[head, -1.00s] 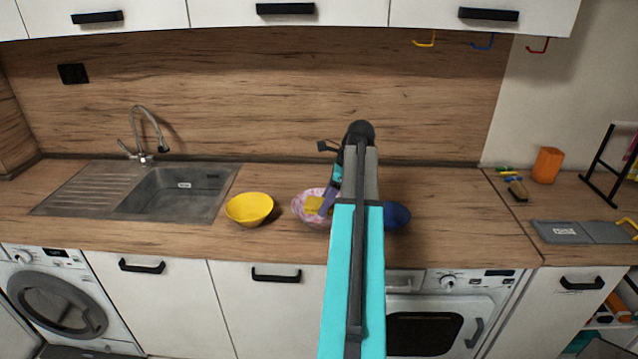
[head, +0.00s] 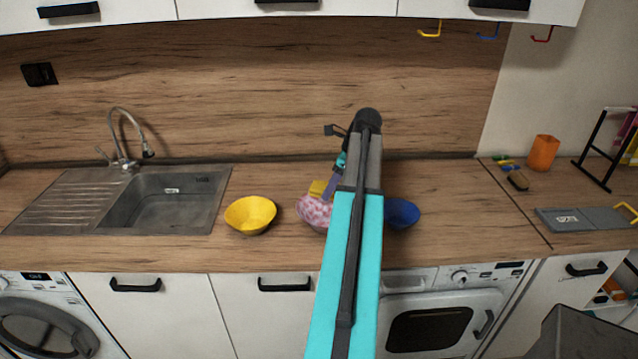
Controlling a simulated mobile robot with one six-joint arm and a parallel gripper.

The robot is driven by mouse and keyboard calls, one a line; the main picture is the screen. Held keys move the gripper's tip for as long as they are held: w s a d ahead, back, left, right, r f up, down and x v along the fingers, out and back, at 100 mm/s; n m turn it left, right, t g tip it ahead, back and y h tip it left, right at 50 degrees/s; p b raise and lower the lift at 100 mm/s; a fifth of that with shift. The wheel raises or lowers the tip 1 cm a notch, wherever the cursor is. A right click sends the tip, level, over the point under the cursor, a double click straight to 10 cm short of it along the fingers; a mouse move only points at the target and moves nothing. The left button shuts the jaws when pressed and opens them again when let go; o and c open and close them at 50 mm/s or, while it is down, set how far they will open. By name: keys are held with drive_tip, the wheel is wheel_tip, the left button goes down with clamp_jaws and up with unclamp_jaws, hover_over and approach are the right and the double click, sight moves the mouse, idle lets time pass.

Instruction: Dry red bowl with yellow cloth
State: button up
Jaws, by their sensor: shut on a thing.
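The red bowl (head: 312,211) stands on the counter between a yellow and a blue bowl. It looks pink and white, mottled, and my arm covers its right part. My gripper (head: 328,188) is shut on the yellow cloth (head: 317,187), a small yellow piece at the far rim of the red bowl. I cannot tell whether the cloth touches the rim or is just above it. My arm hides part of the gripper.
The yellow bowl (head: 250,214) is close on the left, the blue bowl (head: 402,213) close on the right. A sink (head: 168,198) with a tap is further left. An orange container (head: 543,153) and a black rack (head: 604,150) stand right.

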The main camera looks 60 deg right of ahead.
drive_tip(key=shift+w+f, duration=0.1)
drive_tip(key=shift+w, duration=0.05)
drive_tip(key=shift+f, duration=0.15)
drive_tip(key=shift+f+b, duration=1.65)
drive_tip(key=shift+b, duration=0.2)
drive_tip(key=shift+f+b, duration=0.45)
drive_tip(key=shift+f, duration=2.45)
drive_tip(key=shift+a, duration=0.2)
drive_tip(key=shift+s+a+p, duration=0.2)
drive_tip(key=shift+a+p, duration=0.15)
drive_tip(key=shift+p, duration=0.1)
drive_tip(key=shift+w+d+r+p, duration=0.1)
drive_tip(key=shift+w+d+p, duration=0.1)
drive_tip(key=shift+d, duration=0.3)
drive_tip(key=shift+w+d+r+p, duration=0.1)
drive_tip(key=shift+d+p, duration=0.1)
drive_tip(key=shift+d, duration=0.3)
